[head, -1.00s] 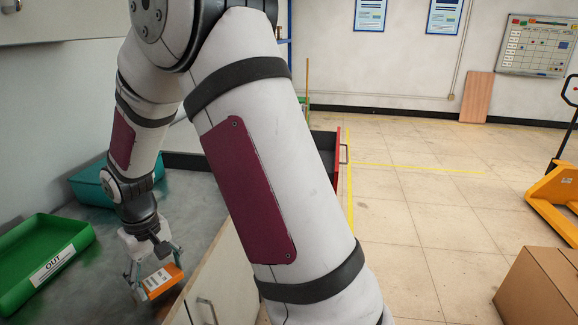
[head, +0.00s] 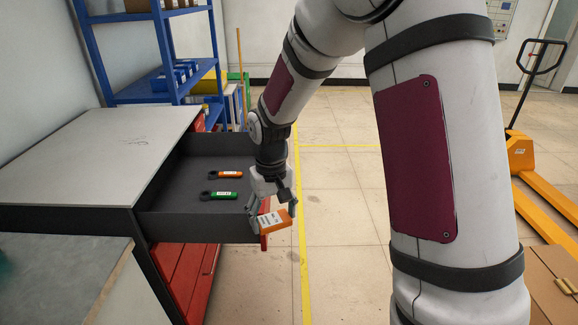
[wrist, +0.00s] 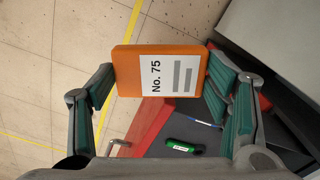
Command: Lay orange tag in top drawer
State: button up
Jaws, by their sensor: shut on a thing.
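The orange tag (head: 275,220), a flat orange block with a white label, is held in my gripper (head: 272,208). In the wrist view the orange tag (wrist: 130,72) sits between both fingers of my gripper (wrist: 160,78), and its label reads "No. 75". The top drawer (head: 200,229) is pulled out from the grey-topped cabinet and is dark inside. My gripper and the tag are at the drawer's right end, near its red front. The exact height of the tag over the drawer edge is hard to tell.
An orange-handled item (head: 230,174) and a green-handled item (head: 224,196) lie in the drawer, with bare floor around them. The cabinet top (head: 95,150) is clear. A blue shelf (head: 165,60) stands behind; a yellow pallet truck (head: 535,185) is at right.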

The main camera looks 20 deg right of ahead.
aim_at(235, 164)
jog(key=i+l+z, duration=0.2)
jog(key=z, duration=0.15)
jog(key=i+l+z, duration=0.15)
jog(key=z, duration=0.25)
jog(key=i+z, duration=0.35)
jog(key=i, duration=0.55)
jog(key=i+l+u, duration=0.1)
jog(key=i+u, duration=0.3)
jog(key=i+l+u, duration=0.2)
jog(key=u, duration=0.25)
jog(key=i+l+u, duration=0.15)
jog(key=u, duration=0.3)
jog(key=i+l+u, duration=0.2)
jog(key=u, duration=0.25)
jog(key=i+l+u, duration=0.1)
jog(key=l+u, duration=0.2)
jog(key=u, duration=0.15)
jog(key=l+u, duration=0.45)
jog(key=i+l+u, duration=0.1)
jog(key=l+u, duration=0.15)
jog(key=u, duration=0.2)
jog(key=l+u, duration=0.15)
jog(key=l, duration=0.1)
